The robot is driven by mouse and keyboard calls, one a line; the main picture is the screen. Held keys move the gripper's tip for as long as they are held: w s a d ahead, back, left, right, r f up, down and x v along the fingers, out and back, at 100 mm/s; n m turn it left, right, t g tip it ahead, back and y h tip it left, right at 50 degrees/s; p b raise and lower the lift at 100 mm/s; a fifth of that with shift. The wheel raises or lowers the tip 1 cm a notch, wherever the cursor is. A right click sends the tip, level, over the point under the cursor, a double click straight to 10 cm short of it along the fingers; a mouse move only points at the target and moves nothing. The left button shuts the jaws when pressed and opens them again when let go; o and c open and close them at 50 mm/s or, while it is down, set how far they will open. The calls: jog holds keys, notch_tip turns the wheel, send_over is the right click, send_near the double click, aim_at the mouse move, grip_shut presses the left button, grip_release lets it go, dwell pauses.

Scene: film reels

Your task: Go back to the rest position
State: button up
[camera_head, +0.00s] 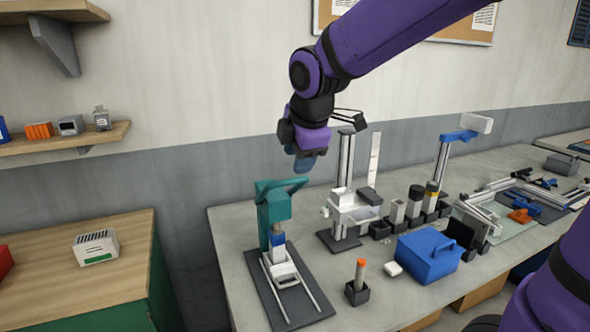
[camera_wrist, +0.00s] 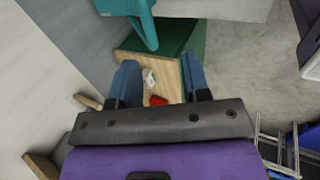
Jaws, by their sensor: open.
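My gripper (camera_head: 306,158) hangs above the left end of the grey workbench (camera_head: 232,238), just over a teal stand (camera_head: 275,205) on a dark base. In the wrist view, my gripper (camera_wrist: 157,82) shows two blue fingers spread apart with nothing between them. The teal stand also shows at the top of the wrist view (camera_wrist: 146,22), beyond the fingertips. In the head view the gripper looks close to the top of the stand; I cannot tell the exact gap.
A blue box (camera_head: 428,258) and a small holder with an orange-tipped stick (camera_head: 358,283) stand on the bench. A tall metal post (camera_head: 346,160) rises right of the gripper. A wooden-topped cabinet (camera_head: 75,265) and wall shelves (camera_head: 65,140) are at left. Open air lies above the cabinet.

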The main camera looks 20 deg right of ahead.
jog(key=shift+s+r, duration=0.3)
jog(key=shift+r, duration=0.35)
jog(key=s+d+m, duration=0.3)
jog(key=s+m, duration=0.6)
jog(key=s, duration=0.1)
jog(key=s+d+m, duration=0.4)
jog(key=s+m, duration=0.5)
jog(key=shift+s+r, duration=0.2)
jog(key=shift+s, duration=0.2)
